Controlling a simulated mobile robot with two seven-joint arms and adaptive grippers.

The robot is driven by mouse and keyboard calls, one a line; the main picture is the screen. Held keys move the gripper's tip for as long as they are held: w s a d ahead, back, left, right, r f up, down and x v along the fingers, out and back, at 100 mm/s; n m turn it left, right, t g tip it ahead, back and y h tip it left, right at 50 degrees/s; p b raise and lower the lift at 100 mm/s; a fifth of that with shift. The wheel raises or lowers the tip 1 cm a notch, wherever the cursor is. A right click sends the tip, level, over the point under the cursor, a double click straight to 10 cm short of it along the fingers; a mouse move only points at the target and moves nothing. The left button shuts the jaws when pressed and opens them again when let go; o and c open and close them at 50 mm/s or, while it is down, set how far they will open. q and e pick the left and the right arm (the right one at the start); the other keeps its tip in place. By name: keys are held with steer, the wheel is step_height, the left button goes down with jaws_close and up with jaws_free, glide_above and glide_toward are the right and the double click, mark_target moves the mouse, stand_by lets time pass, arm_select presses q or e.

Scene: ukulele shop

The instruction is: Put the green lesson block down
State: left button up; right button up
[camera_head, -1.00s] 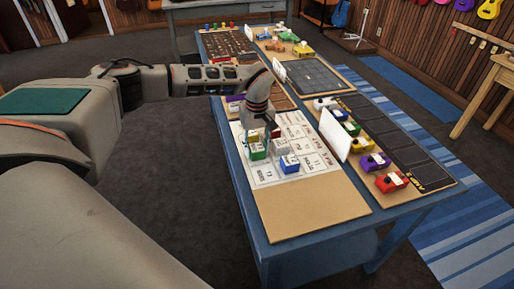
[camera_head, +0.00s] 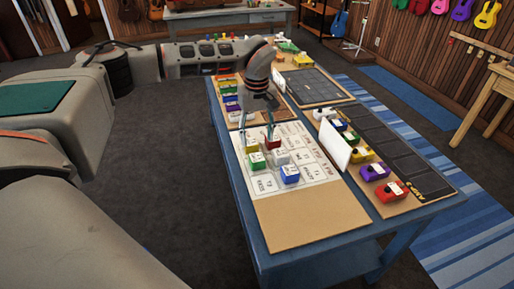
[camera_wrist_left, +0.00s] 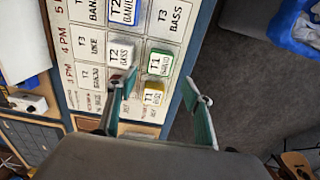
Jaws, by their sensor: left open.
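The green lesson block (camera_head: 257,161) sits on the white schedule chart (camera_head: 264,185), on the side toward my arm; it shows labelled T1 in the left wrist view (camera_wrist_left: 160,62). My left gripper (camera_head: 259,130) is open and empty, above the chart and behind the green block, apart from it. Its two fingers also show spread in the left wrist view (camera_wrist_left: 163,90). A yellow block (camera_wrist_left: 153,95) is beside the green one, between the fingers in that view. A white block (camera_head: 278,157), a red block (camera_head: 273,143) and a blue block (camera_head: 290,174) also stand on the chart. My right gripper is not seen.
A white upright card (camera_head: 335,145) stands right of the chart. Beyond it, several coloured blocks, including purple (camera_head: 375,172) and red (camera_head: 391,192), line a dark grid board (camera_head: 405,158). More blocks line the table's far left edge. The brown board's near end (camera_head: 310,215) is bare.

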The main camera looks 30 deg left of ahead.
arm_select(q)
step_height(320, 180, up, 2)
steer(key=shift+r, duration=0.25)
steer(key=shift+s+f, duration=0.1)
stand_by(0.4)
